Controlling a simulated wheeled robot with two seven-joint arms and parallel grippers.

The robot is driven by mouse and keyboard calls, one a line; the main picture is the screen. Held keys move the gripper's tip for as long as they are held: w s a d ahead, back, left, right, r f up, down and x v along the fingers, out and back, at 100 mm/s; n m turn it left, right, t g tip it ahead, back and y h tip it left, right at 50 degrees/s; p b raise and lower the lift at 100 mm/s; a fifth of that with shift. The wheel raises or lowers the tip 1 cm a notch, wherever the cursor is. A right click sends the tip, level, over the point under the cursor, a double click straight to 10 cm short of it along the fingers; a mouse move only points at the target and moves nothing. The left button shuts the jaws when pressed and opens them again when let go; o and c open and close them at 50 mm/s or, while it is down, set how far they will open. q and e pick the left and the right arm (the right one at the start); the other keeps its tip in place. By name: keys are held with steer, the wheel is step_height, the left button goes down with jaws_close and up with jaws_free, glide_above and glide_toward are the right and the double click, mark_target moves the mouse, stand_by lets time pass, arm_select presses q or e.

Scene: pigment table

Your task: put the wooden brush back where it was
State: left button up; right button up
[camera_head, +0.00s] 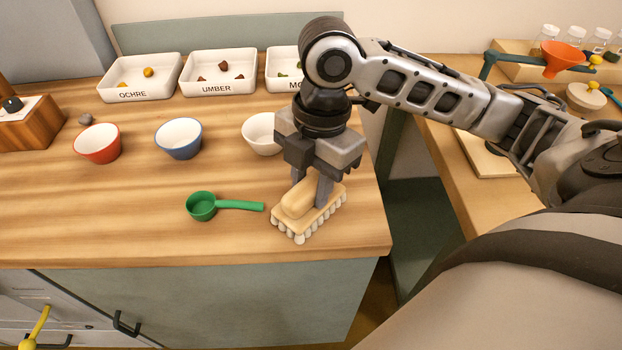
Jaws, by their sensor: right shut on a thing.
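The wooden brush (318,217) has a pale wooden body with a raised grip and a row of white bristle tufts underneath. It is at the right front part of the wooden table (130,220), with its bristles facing down. I cannot tell whether the bristles touch the table or hang just above it. My right gripper (311,190) comes down from above and is shut on the brush's grip. Part of the grip is hidden behind the fingers. My left gripper does not show.
A green scoop (203,207) lies just left of the brush. Red (98,144), blue (179,139) and white (260,135) bowls stand behind. Labelled trays (139,78) line the back. A gap separates this table from a right-hand one with an orange funnel (563,58). The front left is clear.

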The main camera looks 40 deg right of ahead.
steer(key=shift+f, duration=0.1)
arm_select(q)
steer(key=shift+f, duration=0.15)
arm_select(e)
steer(key=o, duration=0.9)
steer(key=shift+o, duration=0.2)
arm_select(q)
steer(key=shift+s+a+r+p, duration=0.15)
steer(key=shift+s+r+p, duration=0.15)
steer(key=shift+p, duration=0.85)
arm_select(e)
step_height(320, 180, up, 12)
steer(key=d, duration=0.1)
steer(key=shift+w+d, duration=0.25)
steer(key=shift+d, duration=0.1)
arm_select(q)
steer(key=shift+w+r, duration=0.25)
